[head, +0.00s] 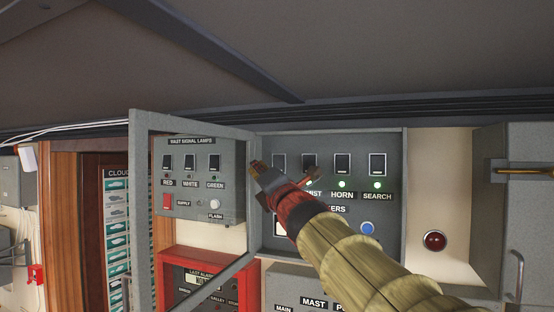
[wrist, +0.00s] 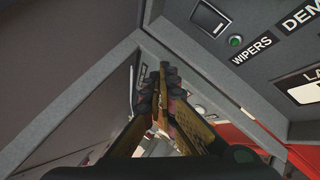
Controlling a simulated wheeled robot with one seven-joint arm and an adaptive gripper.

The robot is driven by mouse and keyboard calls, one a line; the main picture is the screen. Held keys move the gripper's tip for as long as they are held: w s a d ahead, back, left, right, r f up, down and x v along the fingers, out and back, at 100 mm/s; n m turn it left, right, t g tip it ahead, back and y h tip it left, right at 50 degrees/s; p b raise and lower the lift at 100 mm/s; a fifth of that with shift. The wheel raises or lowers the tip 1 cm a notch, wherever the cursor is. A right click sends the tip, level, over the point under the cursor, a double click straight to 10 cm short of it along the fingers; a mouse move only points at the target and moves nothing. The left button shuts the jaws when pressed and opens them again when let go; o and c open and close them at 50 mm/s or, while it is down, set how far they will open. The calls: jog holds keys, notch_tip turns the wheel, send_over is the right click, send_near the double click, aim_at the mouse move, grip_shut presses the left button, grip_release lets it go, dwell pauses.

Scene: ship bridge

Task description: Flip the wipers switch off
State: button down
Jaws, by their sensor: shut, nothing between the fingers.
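The wipers switch, a black rocker in a pale frame, shows at the top of the wrist view (wrist: 208,18). A green lamp (wrist: 236,41) and the WIPERS label (wrist: 251,50) sit beside it. In the head view the leftmost switch of the row (head: 279,163) shows partly, just above my gripper; its label is hidden behind my gripper. My gripper (head: 258,168) is shut and empty, in front of the grey panel's left edge. In the wrist view its fingertips (wrist: 160,70) meet, left of and below the switch. I see no contact with the switch. The rocker's position is hard to tell.
An open grey door frame (head: 142,200) stands left of the panel, close to my gripper. The horn switch (head: 342,163) and search switch (head: 377,164) are to the right, with lit green lamps. A mast signal lamps panel (head: 230,195) and red alarm box (head: 208,257) are at left.

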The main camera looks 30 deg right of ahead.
aim_at(273, 162)
jog(key=shift+s, duration=0.1)
jog(key=shift+w+d+r+p, duration=0.2)
jog(key=shift+w+d+p, duration=0.75)
jog(key=shift+d, duration=0.25)
jog(key=shift+w+d+r+p, duration=0.15)
jog(key=shift+w+d+p, duration=0.7)
jog(key=shift+d+p, duration=0.25)
jog(key=shift+w+d+r+p, duration=0.2)
jog(key=shift+w+d+p, duration=0.7)
jog(key=shift+d, duration=0.35)
jog(key=shift+w+d, duration=0.1)
jog(key=shift+d, duration=0.05)
jog(key=shift+w+d, duration=0.2)
